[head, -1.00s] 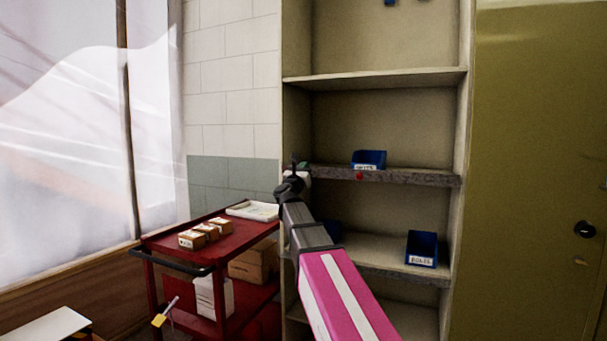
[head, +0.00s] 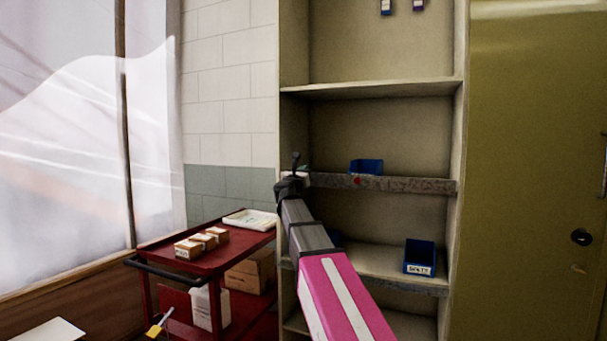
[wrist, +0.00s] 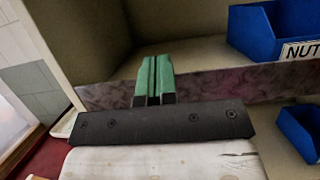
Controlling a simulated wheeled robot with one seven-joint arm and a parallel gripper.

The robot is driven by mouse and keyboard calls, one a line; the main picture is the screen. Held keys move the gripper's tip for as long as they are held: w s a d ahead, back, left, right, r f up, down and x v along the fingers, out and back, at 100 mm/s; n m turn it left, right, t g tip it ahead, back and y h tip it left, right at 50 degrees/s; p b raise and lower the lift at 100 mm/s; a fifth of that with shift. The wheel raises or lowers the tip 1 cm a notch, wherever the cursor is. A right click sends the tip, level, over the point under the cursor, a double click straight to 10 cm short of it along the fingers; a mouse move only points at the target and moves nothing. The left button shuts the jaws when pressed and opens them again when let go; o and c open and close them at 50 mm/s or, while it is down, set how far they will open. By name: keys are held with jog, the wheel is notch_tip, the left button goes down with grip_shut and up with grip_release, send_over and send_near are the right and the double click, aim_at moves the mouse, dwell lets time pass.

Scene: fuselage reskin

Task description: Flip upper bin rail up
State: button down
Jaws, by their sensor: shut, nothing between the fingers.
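The upper bin rail (head: 410,185) is a grey mottled strip along the front edge of the middle shelf, with a red knob (head: 357,181) on it. It covers the lower front of a blue bin (head: 366,167) in the head view. In the wrist view the rail (wrist: 205,88) runs below the blue bin labelled NUTS (wrist: 262,35). My gripper (head: 303,168) is at the rail's left end. Its green fingers (wrist: 153,75) are shut together and empty, overlapping the rail in the wrist view; I cannot tell if they touch it.
A lower shelf holds another blue bin (head: 420,256) behind its own edge strip. A red cart (head: 205,262) with small boxes and a white tray (head: 250,219) stands left of the shelving. An olive door (head: 530,150) is on the right.

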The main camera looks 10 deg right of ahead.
jog(key=shift+w+d+r, duration=0.15)
jog(key=shift+w, duration=0.15)
dwell(0.5)
dwell(0.3)
